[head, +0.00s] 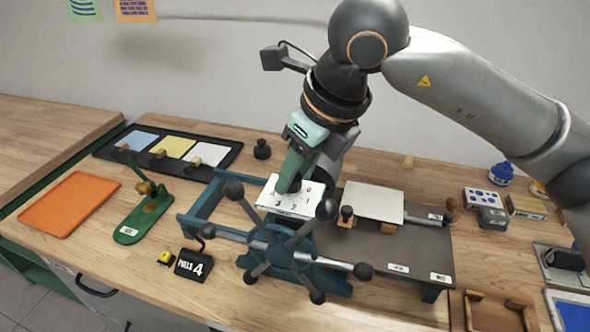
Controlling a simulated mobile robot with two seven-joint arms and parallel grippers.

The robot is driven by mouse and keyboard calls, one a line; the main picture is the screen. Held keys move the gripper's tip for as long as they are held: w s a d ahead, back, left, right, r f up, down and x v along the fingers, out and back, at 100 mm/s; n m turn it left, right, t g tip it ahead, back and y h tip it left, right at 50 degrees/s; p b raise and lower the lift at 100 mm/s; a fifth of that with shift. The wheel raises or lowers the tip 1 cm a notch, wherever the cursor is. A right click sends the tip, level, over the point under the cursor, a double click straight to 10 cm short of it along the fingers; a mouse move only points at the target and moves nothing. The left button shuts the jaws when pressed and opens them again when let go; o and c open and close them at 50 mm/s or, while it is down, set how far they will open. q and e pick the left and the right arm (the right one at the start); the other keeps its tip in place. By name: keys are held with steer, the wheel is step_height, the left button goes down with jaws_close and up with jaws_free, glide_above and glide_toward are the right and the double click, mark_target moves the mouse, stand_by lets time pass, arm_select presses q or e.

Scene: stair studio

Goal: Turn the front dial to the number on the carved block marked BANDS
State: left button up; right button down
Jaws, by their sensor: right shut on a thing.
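My right gripper (292,187) reaches down from above onto a white plate (268,203) marked with digits, which looks like a dial face. It is shut at the middle of the plate, where it hides the knob or pointer. I can make out digits such as 0, 1, 2 and 3; the dial's setting cannot be read. A dark carved block (193,264) reads "PULLS 4". I see no block that legibly reads BANDS. My left gripper is not in view.
A star wheel with ball-ended spokes (279,247) stands in front of the plate on a blue-green press frame (207,205). A white board (372,201) lies right of the gripper. A green stand (130,233), orange mat (72,203) and black tray (220,164) are left.

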steer(key=shift+w+n+g+y, duration=0.1)
steer(key=shift+n+g+y, duration=0.2)
steer(key=shift+n, duration=0.6)
steer(key=shift+n+g+b, duration=0.3)
steer(key=shift+n+g, duration=0.2)
steer(key=shift+n, duration=0.7)
steer(key=n+g, duration=0.1)
steer(key=n, duration=0.1)
steer(key=n+p, duration=0.1)
steer(key=n, duration=0.2)
steer(key=shift+w+g+y, duration=0.2)
steer(key=shift+g+y, duration=0.1)
steer(key=shift+g, duration=0.1)
steer(key=c, duration=0.5)
jaws_free()
steer(key=shift+d+r, duration=0.1)
steer(key=v, duration=1.2)
steer(key=shift+r+p, duration=0.2)
steer(key=shift+p, duration=0.1)
